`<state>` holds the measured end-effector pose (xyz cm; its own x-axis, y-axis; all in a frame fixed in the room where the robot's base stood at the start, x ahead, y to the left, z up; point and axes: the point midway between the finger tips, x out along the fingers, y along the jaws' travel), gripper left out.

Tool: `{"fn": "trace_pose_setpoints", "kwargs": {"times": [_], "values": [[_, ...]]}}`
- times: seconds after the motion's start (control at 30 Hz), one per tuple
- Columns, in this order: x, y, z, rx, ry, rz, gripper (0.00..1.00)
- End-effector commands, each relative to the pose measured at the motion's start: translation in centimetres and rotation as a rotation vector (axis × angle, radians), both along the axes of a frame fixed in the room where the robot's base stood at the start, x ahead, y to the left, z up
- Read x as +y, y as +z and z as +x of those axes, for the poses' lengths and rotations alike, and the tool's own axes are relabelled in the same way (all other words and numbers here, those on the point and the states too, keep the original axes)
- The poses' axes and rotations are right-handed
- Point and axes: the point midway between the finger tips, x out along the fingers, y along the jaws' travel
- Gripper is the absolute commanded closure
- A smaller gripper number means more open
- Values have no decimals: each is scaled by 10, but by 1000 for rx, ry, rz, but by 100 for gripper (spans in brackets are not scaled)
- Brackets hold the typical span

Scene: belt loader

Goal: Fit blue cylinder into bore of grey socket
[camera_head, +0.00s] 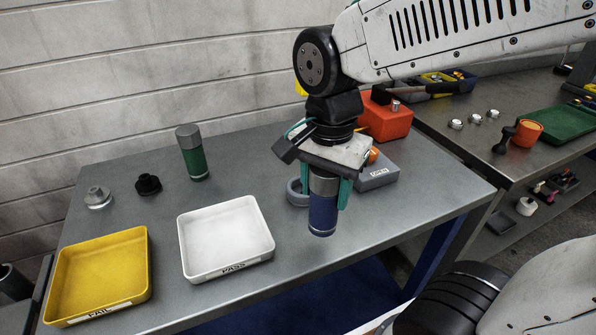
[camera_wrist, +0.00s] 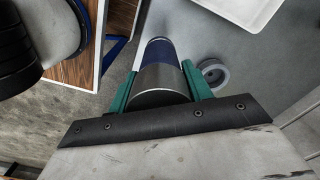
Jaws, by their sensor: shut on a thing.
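The blue cylinder (camera_head: 323,214) has a silver-grey end at the top. My gripper (camera_head: 325,190) is shut on it and holds it upright, blue end down, near the table's front edge. In the wrist view the cylinder (camera_wrist: 158,54) sits between the two teal fingers of my gripper (camera_wrist: 160,88). The grey socket (camera_head: 297,193) is a low round ring on the table, just behind and left of the cylinder, partly hidden by it. In the wrist view the socket (camera_wrist: 213,73) shows to the right of the cylinder, apart from it, with its round bore visible.
A white PASS tray (camera_head: 226,267) and a yellow FAIL tray (camera_head: 97,306) stand to the left. A green cylinder (camera_head: 193,154), a black part (camera_head: 148,184) and a grey part (camera_head: 97,198) stand behind them. A grey box (camera_head: 377,179) and a red box (camera_head: 386,120) are to the right.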

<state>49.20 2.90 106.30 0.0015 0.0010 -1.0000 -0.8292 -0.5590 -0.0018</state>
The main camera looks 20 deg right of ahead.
Motion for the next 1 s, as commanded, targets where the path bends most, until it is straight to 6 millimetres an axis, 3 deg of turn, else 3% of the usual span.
{"fn": "trace_pose_setpoints", "kwargs": {"times": [0.6,0.87,1.0], "values": [[-27,-13,134,0,-4,0,94],[-30,-17,149,0,-3,0,94],[-30,-32,148,2,-3,0,94]]}}
